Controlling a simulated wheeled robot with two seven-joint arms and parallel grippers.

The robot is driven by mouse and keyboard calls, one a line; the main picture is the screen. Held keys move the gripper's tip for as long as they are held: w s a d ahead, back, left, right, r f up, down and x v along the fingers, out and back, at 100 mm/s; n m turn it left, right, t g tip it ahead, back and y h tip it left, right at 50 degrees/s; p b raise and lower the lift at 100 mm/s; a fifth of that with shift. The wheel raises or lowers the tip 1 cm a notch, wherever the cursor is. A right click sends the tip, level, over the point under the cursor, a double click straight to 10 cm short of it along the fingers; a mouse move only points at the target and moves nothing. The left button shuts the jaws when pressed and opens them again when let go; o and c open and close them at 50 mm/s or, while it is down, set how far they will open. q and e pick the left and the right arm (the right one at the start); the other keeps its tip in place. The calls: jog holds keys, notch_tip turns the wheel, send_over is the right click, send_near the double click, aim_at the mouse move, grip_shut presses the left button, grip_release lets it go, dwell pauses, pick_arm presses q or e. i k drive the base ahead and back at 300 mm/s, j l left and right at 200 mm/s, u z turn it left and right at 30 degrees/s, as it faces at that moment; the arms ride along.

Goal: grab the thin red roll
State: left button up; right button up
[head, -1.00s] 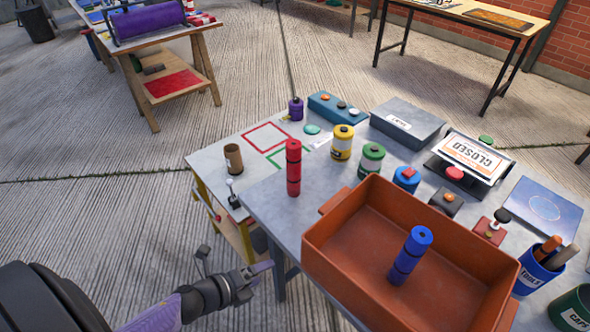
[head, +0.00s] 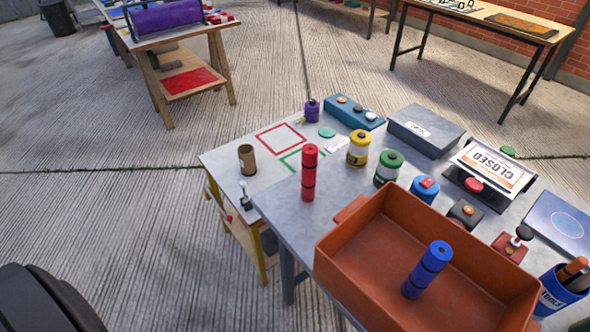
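The thin red roll (head: 309,174) stands upright on the grey table (head: 282,204), left of the orange-brown tray and near the table's left edge. It has dark bands around it and nothing touches it. A similar blue roll (head: 427,270) stands tilted in the picture inside the tray (head: 345,262). Neither of my grippers shows in the head view now. Only a dark rounded part of my own body is at the lower left.
Yellow (head: 359,148), green (head: 388,167) and blue (head: 424,190) canisters stand in a row behind the tray. A brown cardboard tube (head: 246,159) stands on the lower white-topped table (head: 222,158). Grey concrete floor is clear to the left.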

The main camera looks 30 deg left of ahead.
aim_at(310, 151)
jog(key=i+j+u, duration=0.15)
jog(key=u, duration=0.2)
jog(key=i+j+u, duration=0.1)
jog(key=u, duration=0.25)
jog(key=i+j, duration=0.1)
jog(key=z, duration=0.05)
